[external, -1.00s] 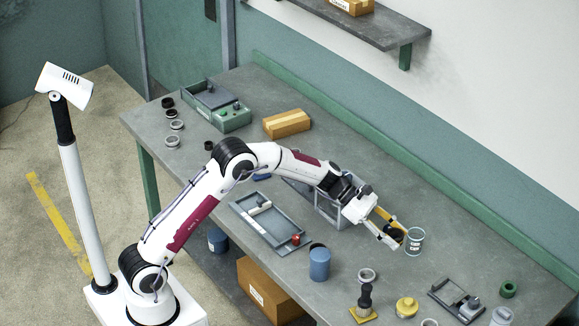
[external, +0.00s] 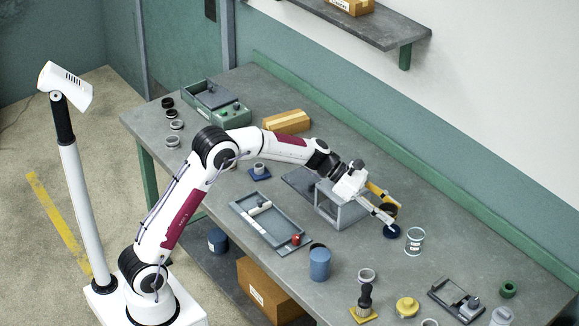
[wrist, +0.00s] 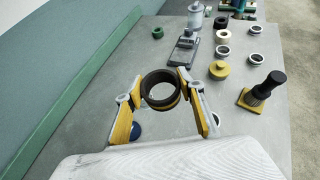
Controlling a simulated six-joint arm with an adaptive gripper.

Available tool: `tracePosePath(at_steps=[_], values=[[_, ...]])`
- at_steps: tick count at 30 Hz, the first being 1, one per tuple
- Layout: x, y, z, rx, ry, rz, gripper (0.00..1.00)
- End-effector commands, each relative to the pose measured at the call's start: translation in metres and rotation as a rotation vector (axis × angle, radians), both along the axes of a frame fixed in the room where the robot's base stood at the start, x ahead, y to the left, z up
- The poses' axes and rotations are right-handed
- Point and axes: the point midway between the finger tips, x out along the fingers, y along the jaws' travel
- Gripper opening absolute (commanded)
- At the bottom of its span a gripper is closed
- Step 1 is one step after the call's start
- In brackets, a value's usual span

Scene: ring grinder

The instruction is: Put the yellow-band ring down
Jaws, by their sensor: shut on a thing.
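My gripper (wrist: 162,92) is shut on the yellow-band ring (wrist: 161,90), a dark ring with a yellow stripe, held between the two fingertips. In the external view the gripper (external: 386,210) holds the ring above the bench, partly hidden by the fingers. The ring looks apart from the bench.
A grey tray (external: 270,222), blue canister (external: 319,264), yellow-based stamp (external: 364,303) and yellow knob (external: 406,307) stand nearer the front.

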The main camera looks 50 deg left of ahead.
Motion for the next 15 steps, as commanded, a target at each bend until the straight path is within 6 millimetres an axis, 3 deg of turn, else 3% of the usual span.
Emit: tracePosePath(at_steps=[7, 15], values=[[-0.009, 0.025, 0.03, -0.001, -0.002, 0.113, 0.12], [-0.024, 0.059, 0.045, -0.001, -0.001, 0.265, 0.12]])
